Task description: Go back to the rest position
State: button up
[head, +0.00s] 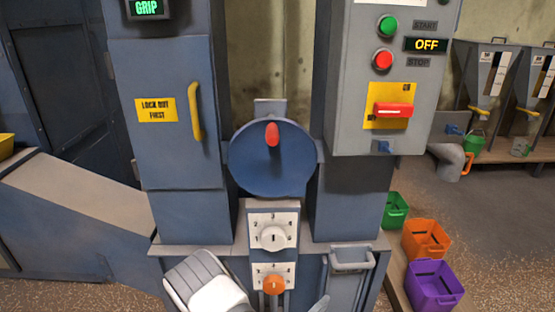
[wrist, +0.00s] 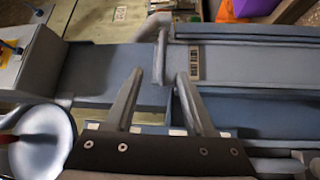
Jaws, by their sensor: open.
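My gripper (wrist: 160,76) shows in the wrist view with its two fingers apart and nothing visible between them. A pale bar handle (wrist: 162,52) on a grey-blue panel (wrist: 110,65) lies just beyond the fingertips; I cannot tell how far off it is. In the head view I cannot clearly make out my gripper. A grey bar handle (head: 351,266) is on the lower right of the machine there.
The machine has a blue disc (head: 262,170) with a red knob, two dials (head: 273,237) and a yellow door handle (head: 195,111). The control box (head: 345,60) reads OFF. Green (head: 394,210), orange (head: 426,240) and purple (head: 435,287) crates stand at right.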

jog(key=s+d+r+m+g, duration=0.2)
jog(key=d+r+m+g, duration=0.1)
jog(key=r+g, duration=0.35)
jog(key=s+d+r+m+g, duration=0.25)
jog(key=r+m+g, duration=0.2)
jog(key=r, duration=0.25)
jog(key=s+a+r+g+y, duration=0.1)
jog(key=s+r+y, duration=1)
jog(key=r, duration=0.4)
jog(key=s+a+r+t+y+p, duration=0.1)
jog(key=r+t+p, duration=0.1)
jog(key=r+p, duration=0.8)
jog(key=s+a+r+t+y+p, duration=0.1)
jog(key=a+r+t+y+p, duration=0.1)
jog(key=r+p, duration=0.9)
notch_tip(320, 180, up, 6)
jog(key=shift+s+a+r+n+t+y, duration=0.1)
jog(key=shift+s+a+n+t+y, duration=0.1)
jog(key=shift+s+n+t+y, duration=0.15)
